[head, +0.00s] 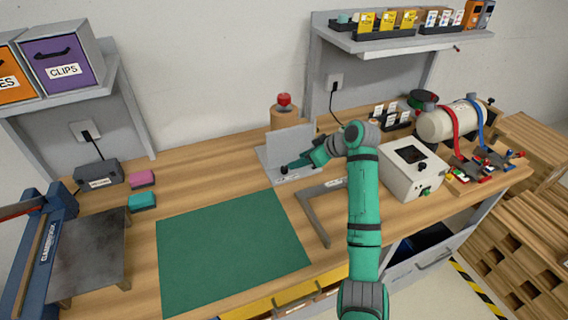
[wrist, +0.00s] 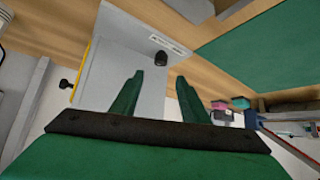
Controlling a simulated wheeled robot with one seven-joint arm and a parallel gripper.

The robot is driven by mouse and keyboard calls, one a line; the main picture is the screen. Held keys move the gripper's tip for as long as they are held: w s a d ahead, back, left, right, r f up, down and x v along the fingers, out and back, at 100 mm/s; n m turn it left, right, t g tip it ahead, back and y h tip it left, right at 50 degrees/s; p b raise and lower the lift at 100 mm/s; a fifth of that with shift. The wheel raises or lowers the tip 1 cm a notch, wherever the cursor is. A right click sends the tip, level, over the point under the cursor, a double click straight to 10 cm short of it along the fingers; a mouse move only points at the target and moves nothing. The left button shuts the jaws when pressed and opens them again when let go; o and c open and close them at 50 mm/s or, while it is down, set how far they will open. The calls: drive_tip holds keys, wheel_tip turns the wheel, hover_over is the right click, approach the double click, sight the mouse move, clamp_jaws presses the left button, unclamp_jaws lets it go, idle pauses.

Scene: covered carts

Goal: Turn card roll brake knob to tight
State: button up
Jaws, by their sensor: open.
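A small black knob (head: 284,170) sits on the base of a grey stand (head: 290,140) at the back middle of the bench. It also shows in the wrist view (wrist: 160,58), beside a pale label strip (wrist: 166,42) too small to read. I cannot tell its setting. My gripper (head: 291,166) is low over the stand's base, close to the knob. In the wrist view my two green fingers (wrist: 158,84) are apart, with nothing between them. The knob shows just beyond their tips; I cannot tell whether they touch it. A brown roll (head: 284,119) topped by a red knob (head: 284,99) stands behind the stand.
A green mat (head: 230,250) lies front left, with a grey angle piece (head: 312,218) to its right. A white box (head: 411,174) with a screen stands right of my arm. Pink (head: 141,178) and teal (head: 142,201) blocks are at left. The mat is clear.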

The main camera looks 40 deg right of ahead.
sight(284, 167)
drive_tip(key=x, duration=0.7)
drive_tip(key=shift+s+f, duration=0.1)
drive_tip(key=shift+f, duration=0.25)
drive_tip(key=shift+w+a+f, duration=0.1)
drive_tip(key=shift+w+f, duration=0.25)
drive_tip(key=shift+w, duration=0.1)
clamp_jaws()
